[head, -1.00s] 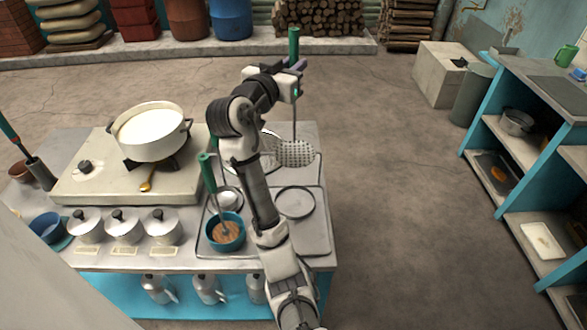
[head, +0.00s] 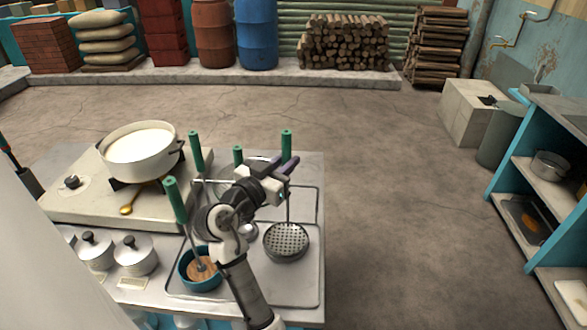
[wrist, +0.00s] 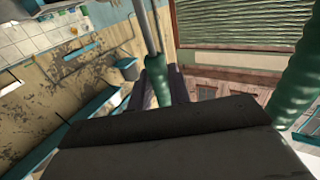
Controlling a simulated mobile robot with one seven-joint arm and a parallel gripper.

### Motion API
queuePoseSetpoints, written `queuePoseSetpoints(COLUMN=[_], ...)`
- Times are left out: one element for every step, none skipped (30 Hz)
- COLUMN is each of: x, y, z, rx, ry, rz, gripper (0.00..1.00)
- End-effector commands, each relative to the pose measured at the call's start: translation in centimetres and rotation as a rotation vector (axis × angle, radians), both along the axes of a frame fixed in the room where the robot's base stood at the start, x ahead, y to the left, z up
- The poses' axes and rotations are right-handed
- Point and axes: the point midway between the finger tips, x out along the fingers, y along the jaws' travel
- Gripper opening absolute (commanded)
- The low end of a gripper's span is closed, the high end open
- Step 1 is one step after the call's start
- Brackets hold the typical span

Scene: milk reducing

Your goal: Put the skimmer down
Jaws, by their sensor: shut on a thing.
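The skimmer (head: 286,242) has a round perforated metal head and an upright green handle. My gripper (head: 278,166) is shut on the skimmer near its handle, and the head hangs below at the right of the counter. The head is over the metal tray (head: 302,288), where it covers the round dish there. I cannot tell whether it touches that dish. In the wrist view, a green handle (wrist: 158,88) stands between my fingers.
A white pot of milk (head: 140,152) stands on the stove (head: 100,207) at the left. A teal bowl (head: 200,270) holds a green-handled tool. More green handles (head: 196,152) stand close left of my gripper. Open floor lies right of the counter.

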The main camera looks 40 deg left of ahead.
Motion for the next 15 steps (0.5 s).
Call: queuePoseSetpoints(x=[-0.39, -0.50, -0.56, -0.55, -0.53, -0.52, -0.52, -0.52, -0.51, -0.51, -0.50, -0.49, -0.49, -0.49, -0.48], y=[0.08, 0.10, 0.11, 0.10, 0.10, 0.10, 0.10, 0.11, 0.11, 0.10, 0.10, 0.10, 0.10, 0.10, 0.11], z=[-0.90, -0.95, -0.88, -0.79, -0.72, -0.70, -0.70, -0.70, -0.73, -0.82, -0.94, -1.11, -1.20, -1.28, -1.12], rx=[0.000, 0.000, 0.000, 0.000, 0.000, 0.000, 0.000, 0.000, 0.000, 0.000, 0.000, 0.000, 0.000, 0.000, 0.000], ry=[-0.001, -0.001, -0.002, -0.002, -0.002, -0.002, -0.002, -0.002, -0.002, -0.002, -0.002, -0.002, -0.002, -0.002, -0.001], rz=[0.000, 0.000, 0.000, 0.000, -0.001, -0.001, -0.001, 0.000, 0.000, 0.000, 0.000, -0.001, -0.001, -0.001, 0.000], gripper=[0.00, 0.00, 0.00, 0.00, 0.00, 0.00, 0.00, 0.00, 0.00, 0.00, 0.00, 0.00, 0.00, 0.00, 0.24])
